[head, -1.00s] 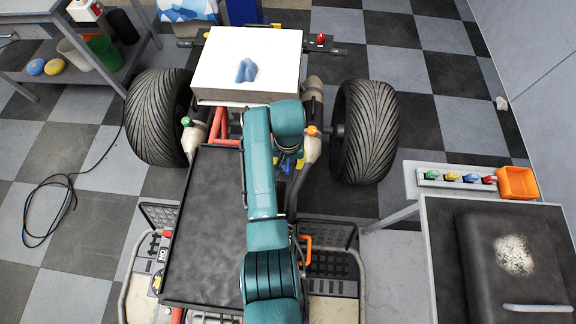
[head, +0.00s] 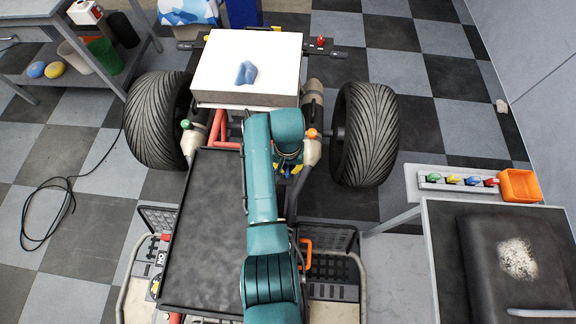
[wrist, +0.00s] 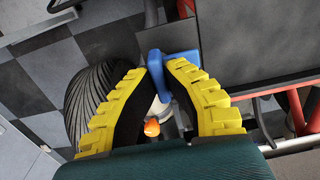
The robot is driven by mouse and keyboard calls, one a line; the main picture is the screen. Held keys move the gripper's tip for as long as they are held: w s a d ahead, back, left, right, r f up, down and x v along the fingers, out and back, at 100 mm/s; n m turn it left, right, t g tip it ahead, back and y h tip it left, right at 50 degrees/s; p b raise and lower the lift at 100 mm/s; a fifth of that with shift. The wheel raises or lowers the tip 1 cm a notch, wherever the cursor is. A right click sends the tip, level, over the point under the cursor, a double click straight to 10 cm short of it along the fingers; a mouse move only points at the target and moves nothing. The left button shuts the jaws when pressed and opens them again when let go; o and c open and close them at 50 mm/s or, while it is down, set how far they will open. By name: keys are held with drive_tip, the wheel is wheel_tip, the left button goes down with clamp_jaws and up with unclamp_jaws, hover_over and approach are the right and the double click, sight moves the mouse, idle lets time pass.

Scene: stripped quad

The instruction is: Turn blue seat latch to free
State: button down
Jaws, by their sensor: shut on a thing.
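The blue seat latch (wrist: 156,72) shows in the wrist view as a bent blue piece with a short arm reaching right, beside a dark flat panel. My gripper (wrist: 161,61) has its yellow ribbed fingers on either side of the latch and is shut on it. In the head view my gripper (head: 292,169) is mostly hidden under my teal arm, near the right side of the quad's frame. The latch is mostly hidden there, so its angle cannot be told from that view.
A black tray-like panel (head: 205,230) lies left of my arm. An orange-capped post (head: 311,134) stands close right of my gripper, a green-capped one (head: 186,125) at left. Large tyres (head: 364,135) flank the frame. A bench (head: 432,270) stands at right with the seat (head: 480,250).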

drive_tip(key=shift+n+p, duration=0.35)
drive_tip(key=shift+n, duration=0.05)
drive_tip(key=n+p, duration=0.1)
drive_tip(key=n, duration=0.1)
drive_tip(key=shift+s+n+p, duration=0.1)
drive_tip(key=shift+n+p, duration=0.25)
drive_tip(key=shift+n, duration=0.05)
drive_tip(key=n+p, duration=0.1)
drive_tip(key=n, duration=0.4)
drive_tip(key=shift+f, duration=0.1)
drive_tip(key=n+p, duration=0.1)
drive_tip(key=n, duration=0.8)
drive_tip(key=shift+f+n, duration=0.1)
drive_tip(key=shift+n, duration=0.2)
drive_tip(key=c, duration=1.1)
unclamp_jaws()
